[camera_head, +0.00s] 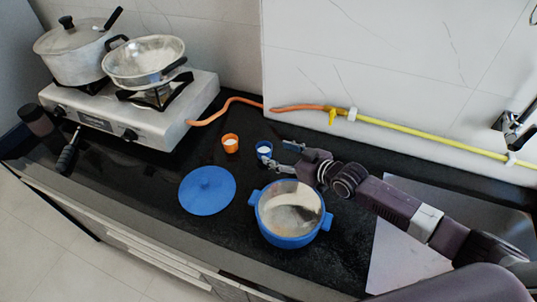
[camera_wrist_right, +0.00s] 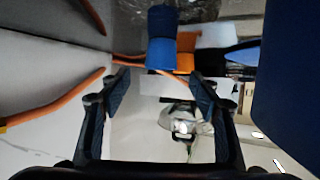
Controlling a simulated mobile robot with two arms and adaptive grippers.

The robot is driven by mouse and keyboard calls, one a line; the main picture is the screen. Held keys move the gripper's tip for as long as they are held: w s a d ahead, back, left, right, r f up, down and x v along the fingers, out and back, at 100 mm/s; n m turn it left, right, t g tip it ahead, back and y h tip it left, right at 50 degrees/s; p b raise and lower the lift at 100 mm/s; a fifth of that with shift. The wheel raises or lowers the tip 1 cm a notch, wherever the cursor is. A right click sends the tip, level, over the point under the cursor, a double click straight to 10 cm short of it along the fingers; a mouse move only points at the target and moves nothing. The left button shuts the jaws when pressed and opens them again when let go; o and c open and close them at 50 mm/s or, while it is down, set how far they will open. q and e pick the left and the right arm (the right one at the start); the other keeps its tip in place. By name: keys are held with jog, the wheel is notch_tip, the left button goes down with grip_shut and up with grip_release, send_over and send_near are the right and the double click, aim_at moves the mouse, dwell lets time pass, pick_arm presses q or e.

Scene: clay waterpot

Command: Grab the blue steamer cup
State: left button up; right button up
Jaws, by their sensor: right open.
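The blue steamer cup (camera_head: 264,152) is a small blue cup with something white inside, standing on the black counter in the head view. My right gripper (camera_head: 281,156) is open just to its right, with its fingers pointing left toward the cup. In the right wrist view, the blue cup (camera_wrist_right: 162,38) shows at the top centre, beyond the open fingers of the right gripper (camera_wrist_right: 161,92). The cup appears to be ahead of the fingertips, with nothing held; whether a finger touches it I cannot tell. My left gripper is not in view.
An orange cup (camera_head: 230,145) stands left of the blue one, partly hidden behind it in the wrist view. A blue lid (camera_head: 207,190) and a blue pot (camera_head: 290,238) lie nearer. A stove (camera_head: 140,118) with two pans and an orange hose (camera_head: 225,108) are behind left.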

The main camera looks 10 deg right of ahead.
aim_at(261, 145)
jog(key=shift+w+a+f+b, duration=0.2)
jog(key=shift+w+f+b, duration=0.15)
jog(key=shift+w, duration=0.1)
jog(key=b+x, duration=0.2)
jog(key=x, duration=0.1)
jog(key=shift+w, duration=0.15)
jog(key=shift+w+a+b, duration=0.2)
jog(key=shift+w+b, duration=0.2)
jog(key=shift+s+r, duration=0.1)
jog(key=c, duration=1)
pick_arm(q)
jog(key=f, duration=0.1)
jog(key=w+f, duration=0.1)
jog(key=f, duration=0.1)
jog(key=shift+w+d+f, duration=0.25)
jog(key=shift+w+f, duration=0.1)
pick_arm(e)
jog(key=shift+c, duration=0.3)
